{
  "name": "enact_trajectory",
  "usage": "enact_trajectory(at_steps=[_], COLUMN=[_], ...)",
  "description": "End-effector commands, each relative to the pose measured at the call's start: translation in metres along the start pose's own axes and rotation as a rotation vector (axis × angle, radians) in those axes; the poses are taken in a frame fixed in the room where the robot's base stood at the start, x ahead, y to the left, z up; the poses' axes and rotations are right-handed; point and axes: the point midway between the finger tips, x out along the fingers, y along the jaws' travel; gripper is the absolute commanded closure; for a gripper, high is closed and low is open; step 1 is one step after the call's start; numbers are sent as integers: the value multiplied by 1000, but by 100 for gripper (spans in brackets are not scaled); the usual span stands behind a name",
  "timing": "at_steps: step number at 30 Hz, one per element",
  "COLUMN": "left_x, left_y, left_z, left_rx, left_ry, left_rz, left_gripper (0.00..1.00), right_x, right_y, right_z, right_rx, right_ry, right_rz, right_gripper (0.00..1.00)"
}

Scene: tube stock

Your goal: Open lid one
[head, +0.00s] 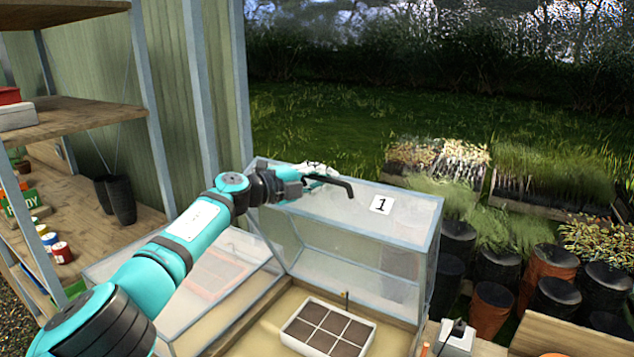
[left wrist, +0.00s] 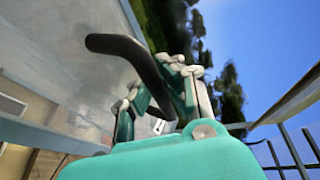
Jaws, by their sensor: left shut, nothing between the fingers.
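Lid one (head: 400,222) is a clear panel in a grey frame with a white "1" label (head: 381,205). A bent black handle (head: 345,186) sticks out near the lid's upper edge. My left gripper (head: 322,172) is shut and empty at that upper edge, right beside the handle. In the left wrist view the handle (left wrist: 112,44) passes close by the fingers (left wrist: 165,85); whether they touch it I cannot tell.
A white tray with dark cells (head: 288,338) sits in the open box. A second clear lid (head: 120,262) lies lower at the left. Wooden shelves (head: 80,118) with pots stand at far left. Black and brown pots (head: 490,308) and plant trays crowd the right.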

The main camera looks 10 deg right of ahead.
Motion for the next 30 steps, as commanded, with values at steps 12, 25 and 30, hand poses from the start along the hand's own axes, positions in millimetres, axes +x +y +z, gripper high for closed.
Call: enact_trajectory(at_steps=[12,25,30], left_x=[3,3,3], left_y=[-4,-3,-2], left_z=[-1,-1,-1], left_rx=[0,0,0], left_ry=[1,1,0], left_rz=[-3,-2,-1], left_gripper=[100,64,64], right_x=[0,0,0], right_y=[0,0,-2], right_z=[-3,-6,-6], right_rx=[0,1,1], right_ry=[5,9,10], right_rz=[1,0,-2], right_gripper=[60,60,60])
